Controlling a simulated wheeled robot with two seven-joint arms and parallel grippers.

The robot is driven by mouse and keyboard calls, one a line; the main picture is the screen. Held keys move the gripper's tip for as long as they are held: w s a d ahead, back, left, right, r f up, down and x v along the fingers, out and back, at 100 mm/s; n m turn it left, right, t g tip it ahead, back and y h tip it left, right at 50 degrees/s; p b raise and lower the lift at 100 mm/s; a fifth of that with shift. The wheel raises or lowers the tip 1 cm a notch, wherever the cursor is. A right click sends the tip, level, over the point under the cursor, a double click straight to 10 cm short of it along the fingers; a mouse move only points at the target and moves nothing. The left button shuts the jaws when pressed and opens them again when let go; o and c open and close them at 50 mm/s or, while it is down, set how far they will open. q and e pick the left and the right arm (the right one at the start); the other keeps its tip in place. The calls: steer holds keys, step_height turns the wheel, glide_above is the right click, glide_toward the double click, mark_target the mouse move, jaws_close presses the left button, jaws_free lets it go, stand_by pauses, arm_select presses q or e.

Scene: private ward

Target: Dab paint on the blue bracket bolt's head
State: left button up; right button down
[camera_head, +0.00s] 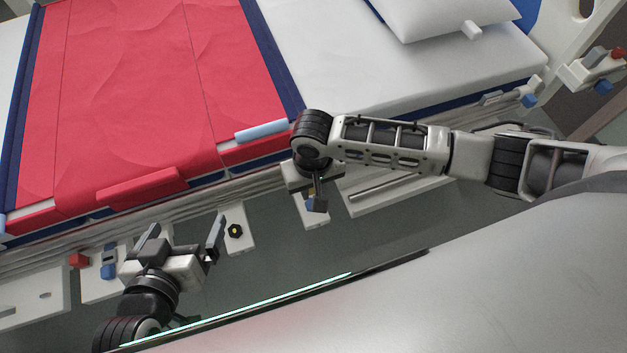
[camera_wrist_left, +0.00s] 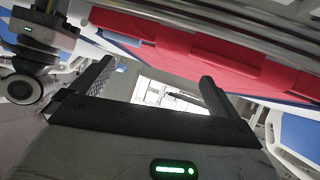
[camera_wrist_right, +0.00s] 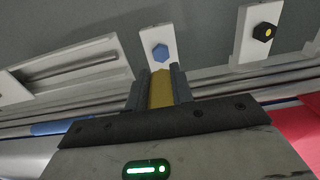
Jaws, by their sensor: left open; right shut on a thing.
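A blue hexagonal bolt head (camera_wrist_right: 160,53) sits on a white bracket plate (camera_wrist_right: 156,20) in the right wrist view. In the head view it is partly hidden beside my right gripper (camera_head: 318,200). My right gripper is shut on a yellow stick-like thing (camera_wrist_right: 161,90), whose end points at the blue bolt. A small gap seems to show between them; contact cannot be told. No paint mark shows on the blue head. A dark bolt (camera_wrist_right: 264,32) with a yellow spot is on another bracket; it also shows in the head view (camera_head: 235,230). My left gripper (camera_head: 182,235) is open and empty.
The bed with a red blanket (camera_head: 130,90) and white pillow (camera_head: 440,12) lies behind the grippers. Its side rail (camera_head: 190,215) runs close to both. More bracket plates with red (camera_head: 78,260) and blue (camera_head: 108,271) parts are at left. Grey floor shows between.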

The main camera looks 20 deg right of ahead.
steer(key=shift+r+p, duration=0.15)
steer(key=shift+p, duration=0.2)
steer(key=shift+f+b, duration=0.6)
steer(key=shift+f, duration=1.75)
steer(key=shift+f, duration=0.15)
steer(key=shift+f, duration=0.4)
steer(key=shift+f, duration=0.25)
